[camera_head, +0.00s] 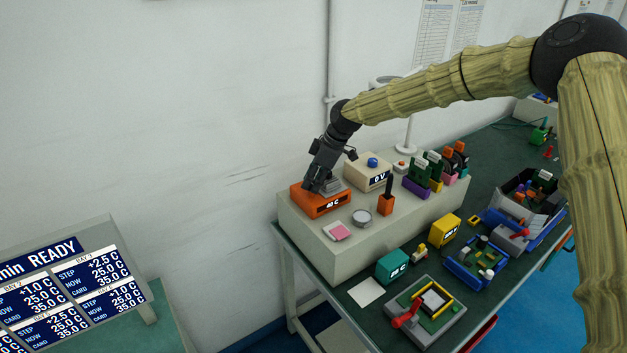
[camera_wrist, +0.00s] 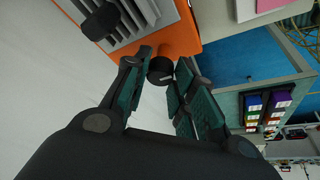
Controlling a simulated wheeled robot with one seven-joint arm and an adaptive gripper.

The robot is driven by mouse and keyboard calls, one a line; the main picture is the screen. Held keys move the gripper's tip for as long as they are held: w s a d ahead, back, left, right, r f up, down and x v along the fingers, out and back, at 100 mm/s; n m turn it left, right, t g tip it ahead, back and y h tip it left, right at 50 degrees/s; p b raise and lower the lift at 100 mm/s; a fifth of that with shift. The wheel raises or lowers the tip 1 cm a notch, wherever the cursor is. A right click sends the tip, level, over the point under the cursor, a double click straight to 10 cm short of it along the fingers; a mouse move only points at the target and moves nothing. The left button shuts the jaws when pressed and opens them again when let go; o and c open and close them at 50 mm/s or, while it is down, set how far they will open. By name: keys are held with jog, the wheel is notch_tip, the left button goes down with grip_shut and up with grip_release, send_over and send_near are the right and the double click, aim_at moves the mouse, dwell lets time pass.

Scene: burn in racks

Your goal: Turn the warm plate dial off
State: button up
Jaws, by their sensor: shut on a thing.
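The warm plate is an orange box (camera_head: 318,206) with a grey ribbed top and a lit display that seems to read about 40 C. It stands at the left end of the pale raised shelf. In the wrist view its orange face (camera_wrist: 180,38) is close ahead. Its dial, a small black round knob (camera_wrist: 160,70), sits between my fingertips. My gripper (camera_head: 311,187) reaches down to the plate's left side, and in the wrist view (camera_wrist: 165,66) its fingers are shut on the dial. The dial is hidden by my gripper in the head view.
A cream box reading 0 V with a blue knob (camera_head: 370,172) stands just behind the plate. A round metal dish (camera_head: 362,217), pink pad (camera_head: 337,231) and orange holder (camera_head: 386,205) are nearby. The wall (camera_head: 200,120) is close on the left.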

jog(key=shift+w, duration=0.1)
jog(key=o, duration=1)
jog(key=v, duration=1.2)
jog(key=shift+d, duration=0.1)
jog(key=shift+f, duration=0.1)
